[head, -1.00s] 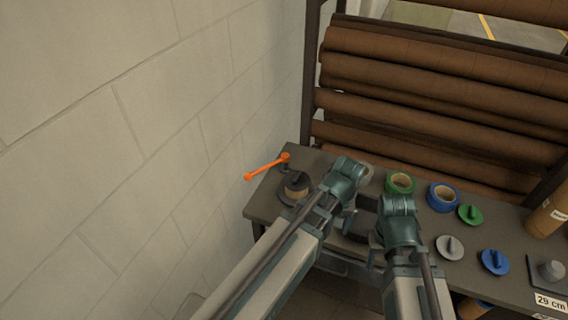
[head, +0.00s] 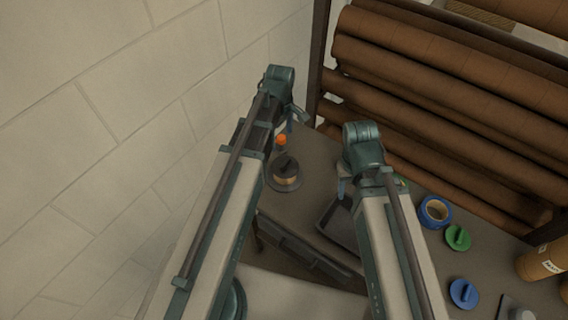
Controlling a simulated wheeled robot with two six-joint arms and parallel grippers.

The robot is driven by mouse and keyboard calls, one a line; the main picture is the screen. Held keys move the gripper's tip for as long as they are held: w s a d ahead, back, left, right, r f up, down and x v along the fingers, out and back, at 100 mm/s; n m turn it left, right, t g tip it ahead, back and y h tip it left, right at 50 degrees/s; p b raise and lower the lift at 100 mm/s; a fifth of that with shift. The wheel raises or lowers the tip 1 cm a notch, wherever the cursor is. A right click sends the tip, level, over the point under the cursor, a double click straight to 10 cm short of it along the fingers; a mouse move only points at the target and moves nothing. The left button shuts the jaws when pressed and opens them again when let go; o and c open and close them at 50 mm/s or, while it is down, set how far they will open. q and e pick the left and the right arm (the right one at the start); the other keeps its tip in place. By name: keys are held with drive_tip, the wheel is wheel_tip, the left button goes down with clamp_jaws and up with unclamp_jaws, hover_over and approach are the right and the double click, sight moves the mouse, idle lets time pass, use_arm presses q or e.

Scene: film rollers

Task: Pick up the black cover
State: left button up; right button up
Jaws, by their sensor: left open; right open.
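The black cover (head: 286,162), a dark disc with an upright knob, sits at the left end of the workbench. It appears to lie on a tan tape roll (head: 287,179), with a dark disc below. My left gripper (head: 298,116) is open and empty, above and beyond the cover, near the wall-side end of the bench. My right gripper (head: 343,188) is open, to the right of the cover and over the bench. Neither gripper touches the cover. The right fingers are partly hidden by my arm.
An orange knob (head: 281,140) shows just behind the cover, partly hidden by my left arm. A dark tray (head: 338,226) lies right of the cover. Blue tape (head: 435,211), a green cover (head: 457,237) and a blue cover (head: 463,293) sit further right. Brown rolls (head: 440,75) fill the rack behind.

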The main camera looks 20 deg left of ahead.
use_arm(q)
drive_tip(key=b, duration=0.8)
hover_over(285, 162)
drive_tip(key=a, duration=0.1)
drive_tip(key=f, duration=0.8)
drive_tip(key=shift+s+f, duration=0.2)
drive_tip(key=shift+f, duration=0.15)
drive_tip(key=f+b, duration=0.2)
drive_tip(key=d+f+b, duration=0.1)
drive_tip(key=f+b, duration=0.2)
drive_tip(key=shift+w+f+b, duration=0.1)
drive_tip(key=shift+b, duration=0.2)
drive_tip(key=c, duration=1.4)
